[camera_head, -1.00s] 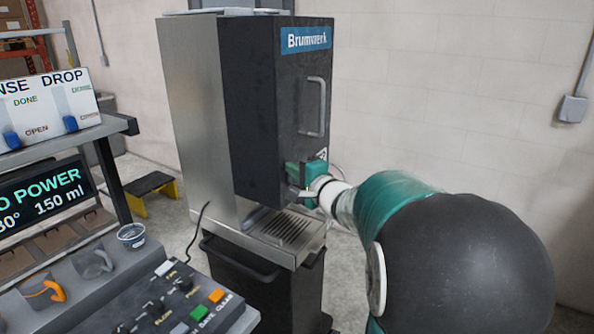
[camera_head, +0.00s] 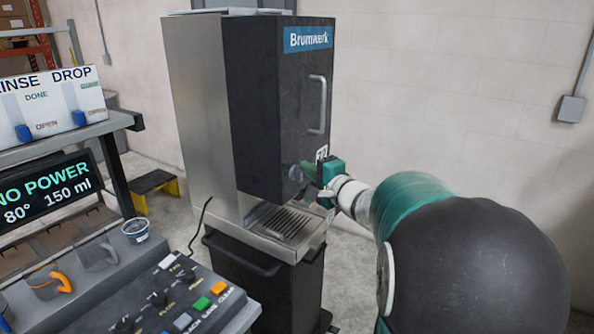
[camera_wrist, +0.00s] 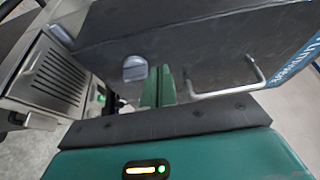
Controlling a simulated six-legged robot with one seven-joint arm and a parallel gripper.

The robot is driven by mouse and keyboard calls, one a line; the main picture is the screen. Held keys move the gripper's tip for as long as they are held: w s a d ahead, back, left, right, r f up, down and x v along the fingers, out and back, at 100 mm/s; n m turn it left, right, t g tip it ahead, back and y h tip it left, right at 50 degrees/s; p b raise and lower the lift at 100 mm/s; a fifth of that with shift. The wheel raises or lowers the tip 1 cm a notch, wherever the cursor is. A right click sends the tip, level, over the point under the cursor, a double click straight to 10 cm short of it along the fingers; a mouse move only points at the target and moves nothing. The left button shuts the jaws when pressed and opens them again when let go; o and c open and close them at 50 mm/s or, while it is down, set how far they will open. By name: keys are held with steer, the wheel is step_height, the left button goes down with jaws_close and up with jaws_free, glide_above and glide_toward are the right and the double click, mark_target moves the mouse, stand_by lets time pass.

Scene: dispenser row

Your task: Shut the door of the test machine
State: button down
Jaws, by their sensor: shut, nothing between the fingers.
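The test machine is a tall unit with a steel body (camera_head: 205,110) and a dark upper housing. Contact with the door cannot be told.
A drip tray (camera_head: 285,225) juts out under the door. A console with buttons (camera_head: 180,300) and cups (camera_head: 100,250) stands at the front left, below a "NO POWER" display (camera_head: 45,187). A small step (camera_head: 155,185) is behind.

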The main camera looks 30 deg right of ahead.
steer(key=s+a+f+n+g+y, duration=0.25)
steer(key=s+a, duration=0.25)
steer(key=a, duration=0.4)
steer(key=s+a+f+n+g+y, duration=0.1)
steer(key=s+a+n+g+y, duration=0.15)
steer(key=s+a+n, duration=0.4)
steer(key=s+a+f+n+g+y, duration=0.1)
steer(key=s+a+g, duration=0.2)
steer(key=a, duration=0.8)
steer(key=s+d+f+n+g+h, duration=0.1)
steer(key=s+f+n+g+h, duration=0.1)
steer(key=s, duration=0.4)
steer(key=s+d+f+n+g+h, duration=0.2)
steer(key=s+f+n+h, duration=0.1)
steer(key=s+n+h, duration=0.2)
steer(key=shift+s+h, duration=0.3)
steer(key=shift+s, duration=0.5)
